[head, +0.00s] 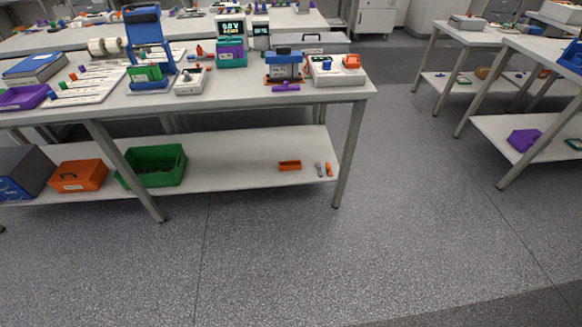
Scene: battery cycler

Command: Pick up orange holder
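A small orange box-like piece (290,165), which looks like the orange holder, sits on the lower shelf (240,163) of the near workbench, toward its right end. A small grey piece (319,170) and a small orange piece (329,170) stand close to its right, apart from it. The holder is small in the picture, so I cannot tell what is inside it. Neither of my grippers shows in the head view.
An orange box (78,176) and a green bin (153,166) share the shelf on the left. The bench top (225,94) above carries several devices. Bench legs (349,155) stand at the shelf's ends. The grey floor (300,250) in front is clear.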

